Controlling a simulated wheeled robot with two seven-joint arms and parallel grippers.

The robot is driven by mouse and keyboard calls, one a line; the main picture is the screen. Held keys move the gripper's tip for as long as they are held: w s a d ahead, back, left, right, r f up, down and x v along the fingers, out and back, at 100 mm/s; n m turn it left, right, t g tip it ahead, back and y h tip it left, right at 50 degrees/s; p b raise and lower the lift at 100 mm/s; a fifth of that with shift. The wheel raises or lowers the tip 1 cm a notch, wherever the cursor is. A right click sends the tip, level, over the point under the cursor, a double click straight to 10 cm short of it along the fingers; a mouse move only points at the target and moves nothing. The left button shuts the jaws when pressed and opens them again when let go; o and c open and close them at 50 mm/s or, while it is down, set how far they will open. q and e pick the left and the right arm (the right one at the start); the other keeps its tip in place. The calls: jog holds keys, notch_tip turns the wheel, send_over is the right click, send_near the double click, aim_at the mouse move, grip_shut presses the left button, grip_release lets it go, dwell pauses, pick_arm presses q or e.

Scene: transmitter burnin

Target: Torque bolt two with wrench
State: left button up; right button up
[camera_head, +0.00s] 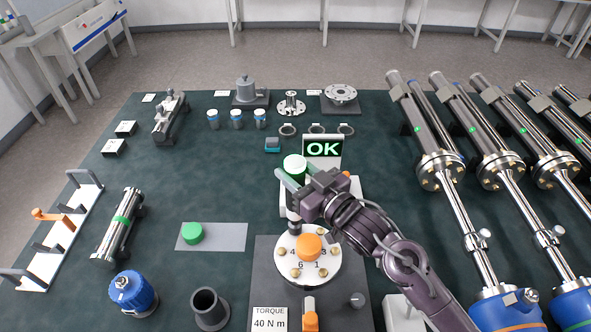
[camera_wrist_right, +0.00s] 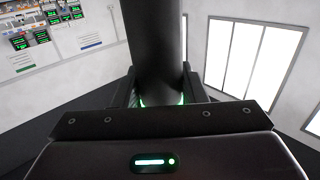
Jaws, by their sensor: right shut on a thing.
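My right gripper (camera_head: 298,182) is shut on an upright torque wrench, whose green-and-white top (camera_head: 294,163) shows above the fingers. Its dark shaft (camera_head: 293,213) reaches down to the upper-left part of the pale round flange (camera_head: 308,272); I cannot tell whether it touches a bolt. In the right wrist view the wrench's dark cylinder (camera_wrist_right: 152,45) stands between the fingers. The flange has an orange centre knob (camera_head: 309,246) and brass bolts around it. Numbers 4, 6, 1 and 3 are readable; the mark for two is hidden or unreadable. My left gripper is not in view.
A display (camera_head: 322,148) behind the wrench reads OK. A sign (camera_head: 269,318) reads TORQUE 40 N m. A green cap (camera_head: 193,233) sits on a grey mat (camera_head: 236,237) to the left. Long metal tubes (camera_head: 438,165) crowd the right side. The mid-left table is fairly clear.

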jog(key=shift+f+b, duration=0.45)
jog(key=shift+f, duration=0.2)
dwell(1.0)
jog(key=shift+s+f+p, duration=0.15)
jog(key=shift+f+p, duration=0.15)
jog(key=shift+f, duration=0.1)
dwell(0.5)
dwell(0.6)
jog(key=shift+p, duration=0.35)
